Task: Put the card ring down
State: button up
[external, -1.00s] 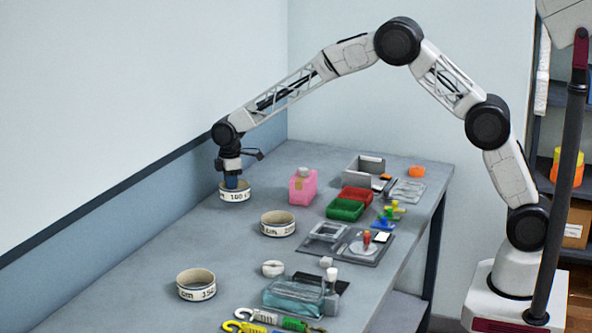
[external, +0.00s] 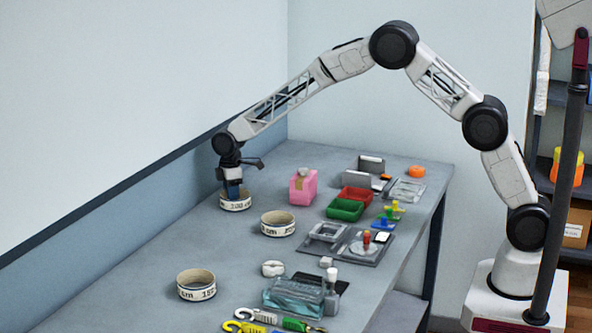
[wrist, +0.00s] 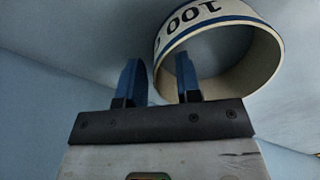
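The card ring (external: 236,206), off-white with a dark band and "100" printing, stands at the back left of the grey bench near the wall. It appears to rest on the bench top. In the wrist view the ring (wrist: 264,60) is at the upper right, its print upside down. My gripper (external: 234,190) points down at the ring. In the wrist view the two blue fingers of my gripper (wrist: 159,78) are apart. The ring's near wall lies between them, one finger outside and the other inside, with a visible gap on the outer side.
Two similar printed rings stand nearer, one in the middle (external: 278,224) and one at front left (external: 196,285). A pink container (external: 303,187), green tray (external: 345,209), red tray (external: 356,195) and clear teal case (external: 293,297) are to the right. The bench left of the rings is clear.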

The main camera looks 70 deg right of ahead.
jog(key=shift+r, duration=0.1)
notch_tip(320, 180, up, 12)
dwell(1.0)
jog(key=shift+r, duration=0.1)
dwell(0.5)
